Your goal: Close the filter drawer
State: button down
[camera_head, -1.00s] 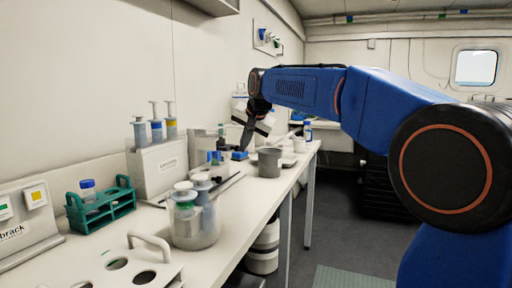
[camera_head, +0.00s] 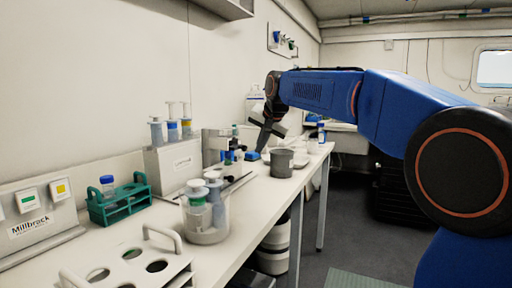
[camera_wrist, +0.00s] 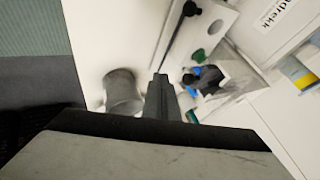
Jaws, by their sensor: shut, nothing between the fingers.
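My gripper (camera_head: 265,138) is over the far part of the bench, pointing down, with its dark fingers together. In the wrist view the fingers (camera_wrist: 161,88) show shut and empty. They are between a grey beaker (camera_wrist: 122,92) and a small holder (camera_wrist: 228,76) with blue and green pieces beside it. I cannot make out a filter drawer for certain in either view. A white box (camera_head: 174,165) with a label and syringes on top stands against the wall, nearer to me than my gripper.
The grey beaker (camera_head: 281,162) stands near the bench's front edge. Nearer are a clear jar (camera_head: 206,218) with syringes, a green rack (camera_head: 119,204), a white holed rack (camera_head: 130,268) and a panel with coloured buttons (camera_head: 35,215). The floor (camera_head: 340,245) to the right looks clear.

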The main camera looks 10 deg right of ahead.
jog(key=v, duration=1)
jog(key=s+d+f+n+g, duration=0.1)
jog(key=s+d+f+n, duration=0.1)
jog(key=s+f, duration=1)
jog(key=s+d+f+n+h, duration=0.1)
jog(key=s+d+f, duration=0.4)
jog(key=s+f, duration=0.8)
jog(key=s+d+f+n+g, duration=0.1)
jog(key=s+d+f+n, duration=0.2)
jog(key=s+f, duration=0.9)
jog(key=s+d, duration=0.1)
jog(key=s, duration=0.3)
jog(key=shift+f+g+h, duration=0.3)
jog(key=shift+h, duration=0.1)
jog(key=shift+d, duration=0.15)
